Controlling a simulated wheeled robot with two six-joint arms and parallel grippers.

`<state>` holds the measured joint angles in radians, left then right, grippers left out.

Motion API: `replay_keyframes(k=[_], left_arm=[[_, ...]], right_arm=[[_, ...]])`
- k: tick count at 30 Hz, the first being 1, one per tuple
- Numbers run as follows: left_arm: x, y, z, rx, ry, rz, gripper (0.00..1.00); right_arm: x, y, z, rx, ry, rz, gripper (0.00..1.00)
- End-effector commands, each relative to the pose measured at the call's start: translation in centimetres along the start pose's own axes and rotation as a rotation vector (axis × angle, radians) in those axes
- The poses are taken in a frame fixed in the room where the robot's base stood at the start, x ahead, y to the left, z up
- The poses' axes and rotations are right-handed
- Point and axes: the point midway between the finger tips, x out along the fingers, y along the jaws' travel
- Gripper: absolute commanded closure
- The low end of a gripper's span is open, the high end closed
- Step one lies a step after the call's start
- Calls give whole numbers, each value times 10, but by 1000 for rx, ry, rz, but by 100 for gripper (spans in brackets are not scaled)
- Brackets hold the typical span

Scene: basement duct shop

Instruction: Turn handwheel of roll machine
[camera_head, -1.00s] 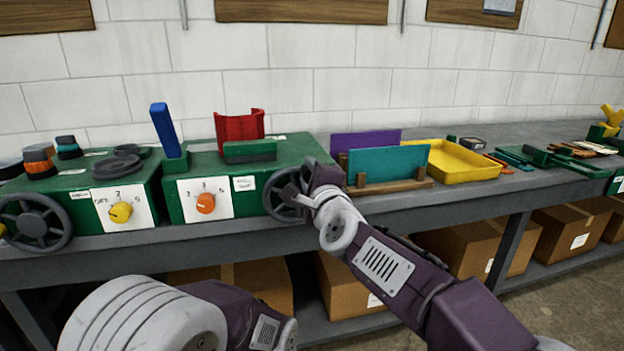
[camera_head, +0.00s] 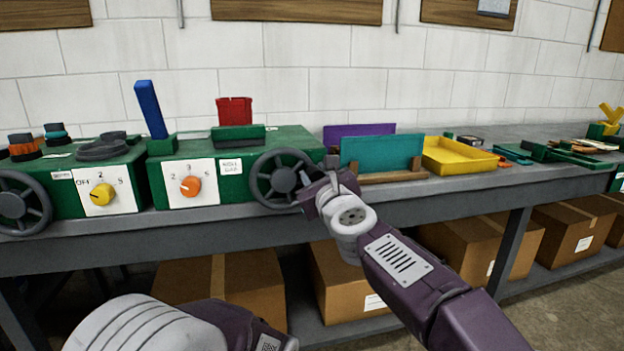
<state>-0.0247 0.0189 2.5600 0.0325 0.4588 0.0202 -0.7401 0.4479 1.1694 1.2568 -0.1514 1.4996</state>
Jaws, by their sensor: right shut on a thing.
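The roll machine is a green box (camera_head: 222,153) with an orange dial (camera_head: 190,186) and a "ROLL GAP" label. A curled red sheet (camera_head: 234,111) stands upright on its top. Its dark grey spoked handwheel (camera_head: 268,195) is on the front right. My right gripper (camera_head: 307,187) is shut at the wheel's right side; its fingers are partly hidden by the wrist. My left arm shows at the bottom left, with its gripper outside the picture.
A green machine with a yellow dial (camera_head: 103,194) and its own handwheel (camera_head: 20,204) stands left. Teal (camera_head: 382,152) and purple plates in a wooden rack and a yellow tray (camera_head: 458,157) stand right. Cardboard boxes (camera_head: 480,246) lie on the shelf below.

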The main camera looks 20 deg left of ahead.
Motion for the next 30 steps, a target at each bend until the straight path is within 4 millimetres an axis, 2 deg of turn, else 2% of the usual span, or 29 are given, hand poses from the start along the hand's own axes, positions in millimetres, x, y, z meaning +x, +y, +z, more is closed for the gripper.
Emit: replay_keyframes(k=[3, 12, 30], left_arm=[[10, 0, 1, 0, 0, 0, 100], [20, 0, 2, 0, 0, 0, 100], [22, 0, 2, 0, 0, 0, 100]], right_arm=[[0, 3, -9, 75, 2, 1, 100], [0, 6, -16, 206, 3, 2, 100], [0, 7, -19, 249, 4, 3, 100]])
